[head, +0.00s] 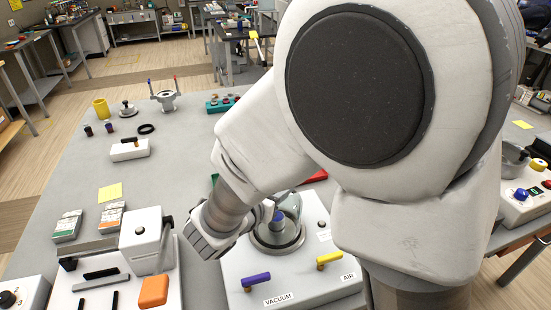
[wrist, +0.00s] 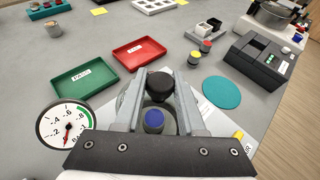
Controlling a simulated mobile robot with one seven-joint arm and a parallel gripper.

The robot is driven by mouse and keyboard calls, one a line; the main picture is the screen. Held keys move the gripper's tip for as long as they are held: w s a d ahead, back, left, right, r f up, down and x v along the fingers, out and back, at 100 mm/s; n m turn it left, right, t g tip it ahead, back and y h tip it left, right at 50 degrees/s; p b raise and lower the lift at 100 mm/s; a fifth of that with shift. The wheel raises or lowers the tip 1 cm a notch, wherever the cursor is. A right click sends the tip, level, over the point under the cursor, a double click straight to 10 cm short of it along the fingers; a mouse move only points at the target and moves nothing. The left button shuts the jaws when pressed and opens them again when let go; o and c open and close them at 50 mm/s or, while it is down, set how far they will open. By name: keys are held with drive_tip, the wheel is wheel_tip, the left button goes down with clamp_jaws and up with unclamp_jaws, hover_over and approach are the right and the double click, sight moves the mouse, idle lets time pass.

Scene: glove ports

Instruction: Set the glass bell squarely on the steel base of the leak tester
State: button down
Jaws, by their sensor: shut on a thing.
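The leak tester (head: 292,276) is a white box with a round steel base (head: 290,249) on top. The clear glass bell (head: 292,206) is over that base, partly hidden by my arm. I cannot tell whether its rim touches the base all round. My gripper (wrist: 158,88) is shut on the bell's black knob, which shows between the fingers in the wrist view. A blue-topped piece (wrist: 153,121) shows below the knob, and also in the head view (head: 277,216).
The tester has a purple vacuum lever (head: 257,280), a yellow air lever (head: 329,259) and a dial gauge (wrist: 65,125). Green (wrist: 84,72) and red (wrist: 143,54) trays, a teal disc (wrist: 221,92) and a black device (wrist: 261,58) lie around. A white press (head: 142,240) stands left.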

drive_tip(key=shift+f+b, duration=0.6)
drive_tip(key=shift+f, duration=0.05)
drive_tip(key=shift+c, duration=2.1)
unclamp_jaws()
drive_tip(key=shift+s, duration=0.1)
drive_tip(key=v, duration=1.7)
drive_tip(key=shift+a+p, duration=0.15)
drive_tip(key=shift+p, duration=0.3)
